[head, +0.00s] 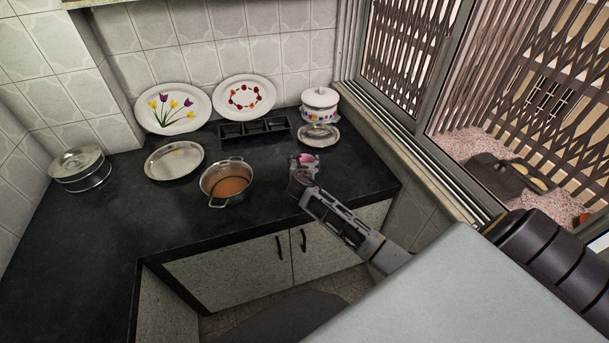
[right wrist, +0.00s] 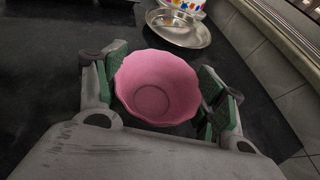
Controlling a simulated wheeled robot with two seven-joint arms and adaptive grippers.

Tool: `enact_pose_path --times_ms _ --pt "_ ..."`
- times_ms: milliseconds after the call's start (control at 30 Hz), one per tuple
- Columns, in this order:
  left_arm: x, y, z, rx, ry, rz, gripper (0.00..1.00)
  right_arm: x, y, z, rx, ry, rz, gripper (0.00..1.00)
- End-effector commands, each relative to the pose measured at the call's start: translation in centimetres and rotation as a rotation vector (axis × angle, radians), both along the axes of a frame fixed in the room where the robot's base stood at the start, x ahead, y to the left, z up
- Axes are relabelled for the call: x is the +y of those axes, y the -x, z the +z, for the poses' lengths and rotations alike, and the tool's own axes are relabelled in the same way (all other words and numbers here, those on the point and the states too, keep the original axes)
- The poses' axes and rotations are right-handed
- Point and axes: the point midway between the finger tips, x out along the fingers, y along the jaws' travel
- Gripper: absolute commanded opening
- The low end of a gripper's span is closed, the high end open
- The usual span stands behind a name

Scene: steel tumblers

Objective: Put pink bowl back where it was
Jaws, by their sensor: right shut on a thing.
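The pink bowl (right wrist: 157,85) is between the green-padded fingers of my right gripper (right wrist: 160,90) in the right wrist view, its open top facing the camera. The fingers touch it on both sides, so the gripper is shut on it. In the head view the bowl (head: 307,159) is a small pink patch at the tip of the right gripper (head: 303,170), over the dark counter near its front edge. Most of the bowl is hidden there by the gripper. I cannot tell whether the bowl touches the counter. My left gripper is not in view.
A steel pan (head: 227,197) with orange-brown contents stands left of the gripper. A steel plate (head: 318,136) lies behind it, before a white lidded pot (head: 320,103). A black divided tray (head: 254,128) is at the back. The counter (head: 85,235) is clear at the left front.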

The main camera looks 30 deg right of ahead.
Motion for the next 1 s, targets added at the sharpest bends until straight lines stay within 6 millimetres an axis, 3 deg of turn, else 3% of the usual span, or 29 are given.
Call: enact_pose_path --times_ms 200,633,1000 --pt "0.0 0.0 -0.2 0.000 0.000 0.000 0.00 0.0 0.0 -2.0 -0.001 -0.001 0.000 0.45" --pt "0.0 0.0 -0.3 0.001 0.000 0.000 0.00 0.0 0.0 -2.4 -0.001 -0.001 0.000 0.45" --pt "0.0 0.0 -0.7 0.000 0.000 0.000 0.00 0.0 0.0 -5.7 0.001 -0.001 0.000 0.45"
